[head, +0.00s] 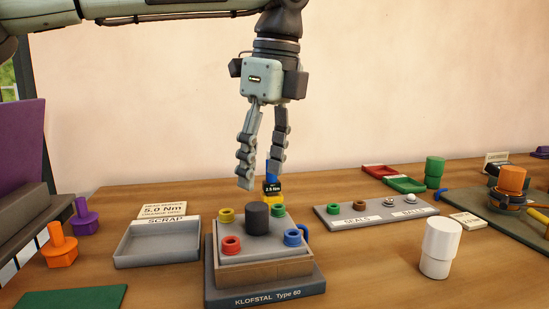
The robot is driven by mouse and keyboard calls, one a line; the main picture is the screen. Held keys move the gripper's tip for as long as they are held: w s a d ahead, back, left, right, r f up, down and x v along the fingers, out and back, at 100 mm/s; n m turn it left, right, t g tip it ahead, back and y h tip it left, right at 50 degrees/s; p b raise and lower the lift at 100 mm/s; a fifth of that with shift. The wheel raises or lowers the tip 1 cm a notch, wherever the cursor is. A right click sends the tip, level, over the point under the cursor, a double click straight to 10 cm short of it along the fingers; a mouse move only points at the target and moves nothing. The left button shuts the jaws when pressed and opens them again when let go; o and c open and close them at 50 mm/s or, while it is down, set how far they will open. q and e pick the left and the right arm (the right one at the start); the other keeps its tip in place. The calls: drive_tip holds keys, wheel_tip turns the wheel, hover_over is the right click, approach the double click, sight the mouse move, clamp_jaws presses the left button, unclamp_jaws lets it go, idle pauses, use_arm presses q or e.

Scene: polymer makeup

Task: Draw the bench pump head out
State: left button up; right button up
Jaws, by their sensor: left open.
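The bench pump (265,284) is a grey block on a dark base marked KLOFSTAL Type 60, at the lower middle. A dark cylindrical knob (257,217) stands upright at the centre of its top. Yellow, green, red and blue ring-shaped fittings sit at the top's corners. I cannot tell which part is the pump head. My left gripper (260,176) points down above the knob, open and empty, with a visible gap between its fingertips and the knob. My right gripper is out of view.
A blue-and-yellow tool marked 2.5 Nm (272,188) stands just behind the pump. The grey SCRAP tray (157,248) is to the left. A SEALS and BALLS tray (376,215) and a white cup (440,248) are to the right. Orange (60,247) and purple (84,217) knobs stand far left.

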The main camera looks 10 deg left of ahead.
sight(257, 206)
use_arm(q)
drive_tip(key=shift+a+f, duration=0.2)
drive_tip(key=shift+f, duration=0.1)
drive_tip(key=f, duration=0.6)
drive_tip(key=shift+w+a+f, duration=0.2)
drive_tip(key=shift+a+f, duration=0.2)
clamp_jaws()
